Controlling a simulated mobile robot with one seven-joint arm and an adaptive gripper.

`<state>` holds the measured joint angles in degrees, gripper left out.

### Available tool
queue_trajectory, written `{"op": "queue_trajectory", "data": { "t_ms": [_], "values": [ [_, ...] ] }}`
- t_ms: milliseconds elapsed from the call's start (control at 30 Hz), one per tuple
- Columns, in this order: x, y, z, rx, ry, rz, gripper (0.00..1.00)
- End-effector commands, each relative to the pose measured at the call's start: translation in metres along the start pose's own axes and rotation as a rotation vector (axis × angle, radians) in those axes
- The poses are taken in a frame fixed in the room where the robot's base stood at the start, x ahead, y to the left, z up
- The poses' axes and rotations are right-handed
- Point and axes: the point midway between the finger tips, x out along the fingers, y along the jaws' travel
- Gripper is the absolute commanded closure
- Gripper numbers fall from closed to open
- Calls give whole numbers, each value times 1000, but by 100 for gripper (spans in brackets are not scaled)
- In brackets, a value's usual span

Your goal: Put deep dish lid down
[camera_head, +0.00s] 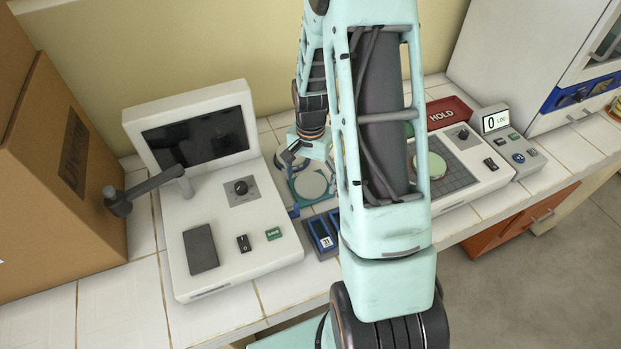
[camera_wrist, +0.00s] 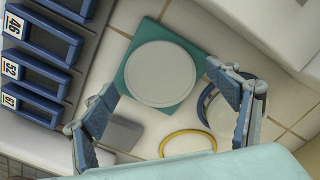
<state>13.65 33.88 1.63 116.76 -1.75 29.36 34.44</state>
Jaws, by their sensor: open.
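A white round disc (camera_wrist: 162,72) lies flat on a teal square mat (camera_wrist: 132,82) in the wrist view. In the head view the disc (camera_head: 310,184) shows beside my arm. A clear round piece with a blue rim (camera_wrist: 203,108) lies to the right of the mat, partly hidden by my right finger. I cannot tell which of these is the deep dish lid. My gripper (camera_wrist: 170,100) is open, with its fingers wide apart and nothing between them; the mat and disc lie beyond the fingertips. In the head view my gripper (camera_head: 306,150) is small and partly hidden.
A yellow ring (camera_wrist: 188,142) and a grey block (camera_wrist: 122,133) lie near my fingers. A rack with blue-framed numbered slots (camera_wrist: 42,62) is at the left. A device with a screen (camera_head: 212,215), a gridded plate (camera_head: 452,180) and a red HOLD tray (camera_head: 447,112) flank my arm.

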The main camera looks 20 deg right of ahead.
Motion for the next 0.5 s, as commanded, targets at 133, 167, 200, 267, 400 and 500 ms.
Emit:
{"op": "queue_trajectory", "data": {
  "t_ms": [133,167,200,267,400,500],
  "values": [
    [-4,0,0,0,0,0,20],
    [-6,0,0,0,0,0,20],
    [-9,0,-1,0,3,-2,20],
    [-16,-1,-1,0,4,-2,20],
    [-42,-1,-2,0,6,-4,20],
    [-63,-1,-2,0,6,-4,20]
  ]
}}
